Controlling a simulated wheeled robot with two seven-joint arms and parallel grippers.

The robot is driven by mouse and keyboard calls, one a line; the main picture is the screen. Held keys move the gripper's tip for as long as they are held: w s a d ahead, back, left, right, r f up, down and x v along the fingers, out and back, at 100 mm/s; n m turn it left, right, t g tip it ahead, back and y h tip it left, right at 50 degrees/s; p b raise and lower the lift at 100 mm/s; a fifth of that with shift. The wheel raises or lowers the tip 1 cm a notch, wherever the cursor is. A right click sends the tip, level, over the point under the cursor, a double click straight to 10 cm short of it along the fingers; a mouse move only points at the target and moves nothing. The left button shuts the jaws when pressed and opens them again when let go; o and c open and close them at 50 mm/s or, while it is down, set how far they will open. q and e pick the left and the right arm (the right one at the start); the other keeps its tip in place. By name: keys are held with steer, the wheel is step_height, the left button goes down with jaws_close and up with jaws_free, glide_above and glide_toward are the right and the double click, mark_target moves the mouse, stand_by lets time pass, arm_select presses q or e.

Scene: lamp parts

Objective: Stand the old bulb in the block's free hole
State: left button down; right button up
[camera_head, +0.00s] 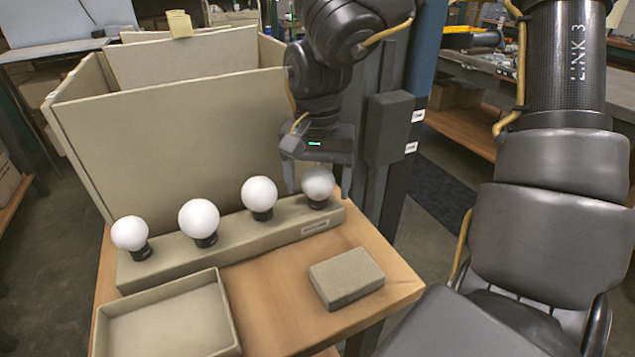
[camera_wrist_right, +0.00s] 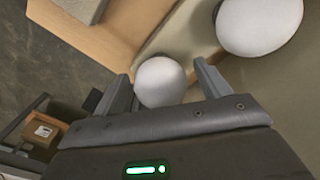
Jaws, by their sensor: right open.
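A long beige block (camera_head: 215,250) holds a row of bulbs. The greyish bulb, which looks like the old bulb (camera_head: 318,182), stands upright at its right end, its dark base at the block's top. My right gripper (camera_head: 317,182) is open, its fingers on either side of this bulb. In the right wrist view the bulb (camera_wrist_right: 160,83) sits between the open fingers (camera_wrist_right: 164,88). Three whiter bulbs stand to its left: one next to it (camera_head: 259,194), one in the middle (camera_head: 199,218) and one at the left end (camera_head: 130,233). No empty hole is visible. My left gripper is not in view.
A shallow open tray (camera_head: 228,310) lies in front of the block's left part. A small beige box (camera_head: 346,277) lies on the wooden table (camera_head: 275,315) at right. A tall open bin (camera_head: 180,140) stands close behind the block. Bare tabletop lies between tray and box.

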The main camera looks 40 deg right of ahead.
step_height(320, 180, up, 10)
steer(key=shift+r+p, duration=0.1)
steer(key=shift+p, duration=1.15)
